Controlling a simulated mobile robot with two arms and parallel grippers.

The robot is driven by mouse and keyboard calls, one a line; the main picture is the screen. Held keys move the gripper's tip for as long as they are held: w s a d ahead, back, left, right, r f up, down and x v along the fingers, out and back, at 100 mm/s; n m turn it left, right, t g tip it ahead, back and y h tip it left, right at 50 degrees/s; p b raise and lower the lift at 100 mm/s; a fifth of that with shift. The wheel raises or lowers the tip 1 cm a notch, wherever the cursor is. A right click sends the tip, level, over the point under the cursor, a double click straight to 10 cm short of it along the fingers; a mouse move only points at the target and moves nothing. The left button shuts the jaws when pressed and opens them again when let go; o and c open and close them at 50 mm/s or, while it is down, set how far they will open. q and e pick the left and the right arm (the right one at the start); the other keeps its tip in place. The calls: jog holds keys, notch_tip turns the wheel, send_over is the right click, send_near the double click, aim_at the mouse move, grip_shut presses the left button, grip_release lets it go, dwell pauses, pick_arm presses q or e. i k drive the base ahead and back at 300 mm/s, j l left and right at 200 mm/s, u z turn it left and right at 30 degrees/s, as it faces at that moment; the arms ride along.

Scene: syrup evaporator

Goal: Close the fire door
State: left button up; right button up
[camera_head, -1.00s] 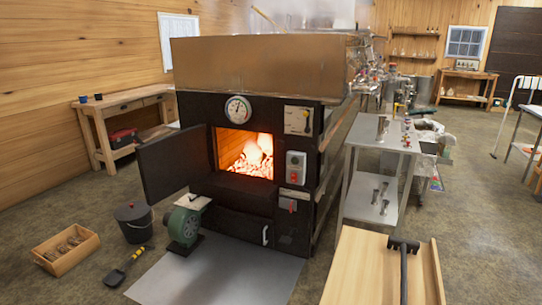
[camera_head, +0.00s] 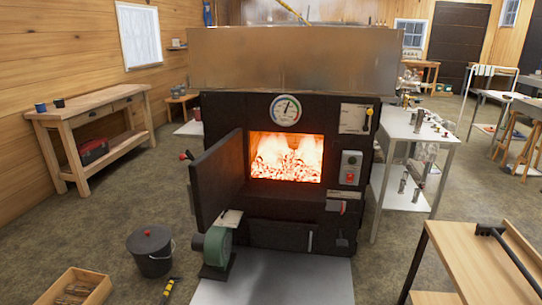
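The black fire door (camera_head: 218,181) stands wide open, hinged at the left side of the firebox opening and swung out toward me. A red-tipped handle (camera_head: 186,155) shows at its outer left edge. The firebox opening (camera_head: 286,157) glows with burning fuel inside the black evaporator (camera_head: 270,218). A round dial gauge (camera_head: 286,110) sits above the opening. Neither of my grippers shows in the view.
A green blower (camera_head: 214,247) stands on the floor close below the door. A lidded black bucket (camera_head: 150,250), a wooden crate (camera_head: 80,288) and a yellow-handled tool (camera_head: 168,290) lie at front left. A wooden cart (camera_head: 465,250) is at front right.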

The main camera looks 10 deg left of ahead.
aim_at(218, 175)
jog(key=i+j+z, duration=0.2)
jog(key=j, duration=0.75)
jog(key=k+j+z, duration=0.2)
jog(key=j, duration=0.75)
jog(key=i+j+z, duration=0.2)
jog(key=j, duration=0.75)
jog(key=k+j+z, duration=0.15)
jog(key=j, duration=0.8)
jog(key=k, duration=0.05)
